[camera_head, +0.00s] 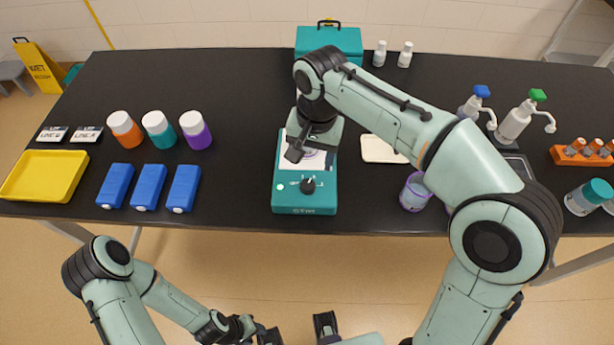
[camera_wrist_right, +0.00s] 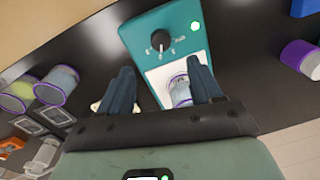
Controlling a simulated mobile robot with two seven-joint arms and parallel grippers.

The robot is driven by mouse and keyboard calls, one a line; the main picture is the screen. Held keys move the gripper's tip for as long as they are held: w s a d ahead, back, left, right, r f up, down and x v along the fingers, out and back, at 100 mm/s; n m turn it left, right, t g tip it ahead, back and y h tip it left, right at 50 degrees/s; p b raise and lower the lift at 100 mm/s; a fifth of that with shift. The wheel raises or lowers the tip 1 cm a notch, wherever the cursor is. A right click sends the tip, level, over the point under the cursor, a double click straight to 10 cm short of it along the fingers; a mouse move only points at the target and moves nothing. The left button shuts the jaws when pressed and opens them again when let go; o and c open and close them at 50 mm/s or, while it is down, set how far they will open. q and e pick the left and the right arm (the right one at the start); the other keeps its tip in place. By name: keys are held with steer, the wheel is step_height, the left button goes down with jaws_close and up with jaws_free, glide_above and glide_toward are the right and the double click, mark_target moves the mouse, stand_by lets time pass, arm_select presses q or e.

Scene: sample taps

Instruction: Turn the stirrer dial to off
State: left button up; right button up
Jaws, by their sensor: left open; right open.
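The teal stirrer (camera_head: 304,204) stands near the table's front edge, with its black dial (camera_head: 308,186) on the front part. In the right wrist view the dial (camera_wrist_right: 160,40) has a pale mark on the side facing the white plate; its scale lettering is too small to read. A green light (camera_wrist_right: 195,26) glows beside it. My right gripper (camera_wrist_right: 162,82) is open and empty above the plate, its fingers pointing towards the dial and apart from it. In the head view it partly hides the plate. My left gripper (camera_head: 268,336) is open at the bottom edge, below the table, partly cut off.
A purple-rimmed clear vessel (camera_wrist_right: 181,92) sits on the stirrer's plate. Blue blocks (camera_head: 149,187) and lidded jars (camera_head: 159,130) stand to the left, beside a yellow tray (camera_head: 14,190). A purple-rimmed beaker (camera_head: 414,193) stands to the right. The table between the blocks and stirrer is clear.

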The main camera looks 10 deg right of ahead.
mark_target(308, 185)
steer(key=f, duration=0.3)
steer(key=f+b, duration=0.1)
steer(key=f, duration=0.7)
steer(key=shift+w+a+f, duration=0.1)
steer(key=shift+w+a, duration=0.15)
steer(key=c, duration=1.1)
